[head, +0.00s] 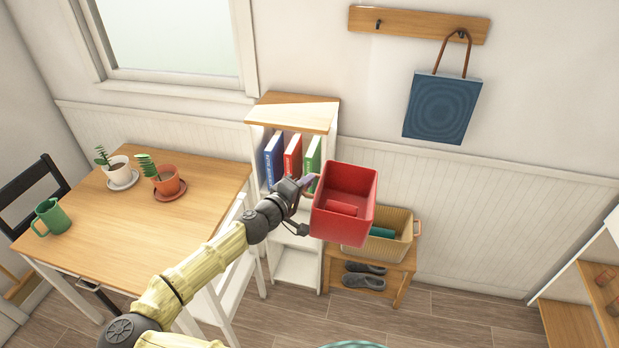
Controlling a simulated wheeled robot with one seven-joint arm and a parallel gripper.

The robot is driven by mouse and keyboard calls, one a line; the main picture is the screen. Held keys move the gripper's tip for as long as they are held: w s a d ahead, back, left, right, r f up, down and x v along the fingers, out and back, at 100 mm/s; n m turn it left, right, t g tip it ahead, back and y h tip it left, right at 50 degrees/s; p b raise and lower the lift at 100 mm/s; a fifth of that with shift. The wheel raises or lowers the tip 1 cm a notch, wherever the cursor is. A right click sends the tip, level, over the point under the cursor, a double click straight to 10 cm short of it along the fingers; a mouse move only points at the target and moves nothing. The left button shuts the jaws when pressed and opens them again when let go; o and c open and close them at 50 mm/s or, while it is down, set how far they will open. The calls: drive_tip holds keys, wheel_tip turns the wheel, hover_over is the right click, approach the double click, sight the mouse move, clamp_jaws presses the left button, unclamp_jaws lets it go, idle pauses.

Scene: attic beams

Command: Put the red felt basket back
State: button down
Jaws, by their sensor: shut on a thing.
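The red felt basket (322,225) is an open box held up in the air in the middle of the head view. A red rolled item (341,207) lies inside it. My gripper (308,187) is shut on the basket at its left side, near the rim. The basket hangs in front of the white shelf unit's right side and hides part of the tan basket behind it. The fingertips are small and partly hidden in this view.
A white shelf unit (291,105) with a wooden top holds several books. A tan basket (405,228) sits on a low wooden bench (400,283) with shoes below. A table (90,235) with pots and a green mug is left. A blue bag (442,108) hangs from the wall rack.

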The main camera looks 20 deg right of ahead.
drive_tip(key=a+f+n+t+y, duration=0.6)
drive_tip(key=n+y, duration=0.5)
drive_tip(key=y, duration=0.2)
drive_tip(key=shift+a+t+y, duration=0.4)
drive_tip(key=shift+a+t, duration=0.05)
drive_tip(key=shift+t, duration=0.35)
drive_tip(key=shift+w+f, duration=0.1)
drive_tip(key=shift+w, duration=0.05)
